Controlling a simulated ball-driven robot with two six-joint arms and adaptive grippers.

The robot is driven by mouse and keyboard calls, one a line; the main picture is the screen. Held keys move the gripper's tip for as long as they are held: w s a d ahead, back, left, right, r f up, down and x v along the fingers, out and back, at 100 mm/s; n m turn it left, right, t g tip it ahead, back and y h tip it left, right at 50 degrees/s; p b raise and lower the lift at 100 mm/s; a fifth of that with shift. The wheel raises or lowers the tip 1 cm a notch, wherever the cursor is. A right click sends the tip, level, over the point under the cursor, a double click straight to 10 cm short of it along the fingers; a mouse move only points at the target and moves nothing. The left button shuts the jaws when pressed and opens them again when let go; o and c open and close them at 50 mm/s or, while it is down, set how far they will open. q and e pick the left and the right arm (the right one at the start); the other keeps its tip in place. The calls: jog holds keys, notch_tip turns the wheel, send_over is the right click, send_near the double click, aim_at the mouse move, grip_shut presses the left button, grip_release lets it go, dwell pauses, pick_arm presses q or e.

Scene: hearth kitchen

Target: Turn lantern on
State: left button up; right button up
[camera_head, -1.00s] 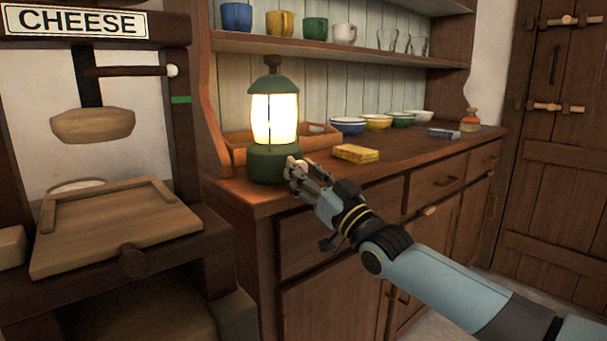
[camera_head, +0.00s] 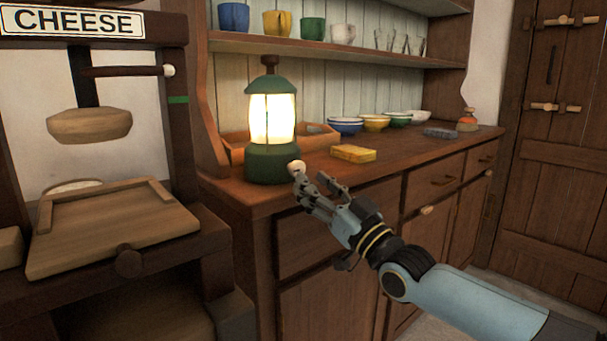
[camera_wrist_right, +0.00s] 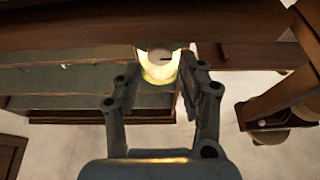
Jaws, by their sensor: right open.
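The green lantern (camera_head: 271,163) stands upright at the near left end of the wooden counter. Its glass (camera_head: 272,120) glows bright yellow-white. A pale round knob (camera_head: 297,166) sits low on its right side. My right gripper (camera_head: 314,180) is open and empty, just to the right of the knob, with one finger close to it. I cannot tell if they touch. In the right wrist view the two fingers of my gripper (camera_wrist_right: 158,78) are apart, and the glowing lantern (camera_wrist_right: 160,70) shows between and beyond them. My left gripper is not in view.
A yellow box (camera_head: 353,153) lies on the counter (camera_head: 400,153) right of the lantern. A wooden tray (camera_head: 316,138) is behind it. Bowls (camera_head: 376,122) stand farther back. Cups (camera_head: 277,24) line the shelf above. A wooden cheese press (camera_head: 115,225) stands at left.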

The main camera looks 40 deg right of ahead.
jog(key=v, duration=0.7)
jog(key=shift+s, duration=0.25)
jog(key=shift+f, duration=0.1)
jog(key=s+f+m+g+h+p, duration=0.1)
jog(key=s+f+g, duration=0.35)
jog(key=f, duration=0.75)
jog(key=s+f+g+h+p, duration=0.1)
jog(key=s+f+g+p, duration=0.15)
jog(key=s+f, duration=0.65)
jog(key=s+f+m+g+h, duration=0.15)
jog(key=f+g, duration=0.25)
jog(key=f, duration=1.1)
jog(key=s+a+f+g, duration=0.2)
jog(key=s+f, duration=0.3)
jog(key=s, duration=0.5)
jog(key=s+a+f+n+g, duration=0.1)
jog(key=s+f+g, duration=0.4)
jog(key=s, duration=0.6)
jog(key=s+a+f+g+p, duration=0.1)
jog(key=s+a+f+g, duration=0.2)
jog(key=s, duration=0.8)
notch_tip(320, 180, down, 3)
jog(key=shift+r+n+g, duration=0.1)
jog(key=shift+n+g, duration=0.25)
jog(key=shift+g, duration=0.15)
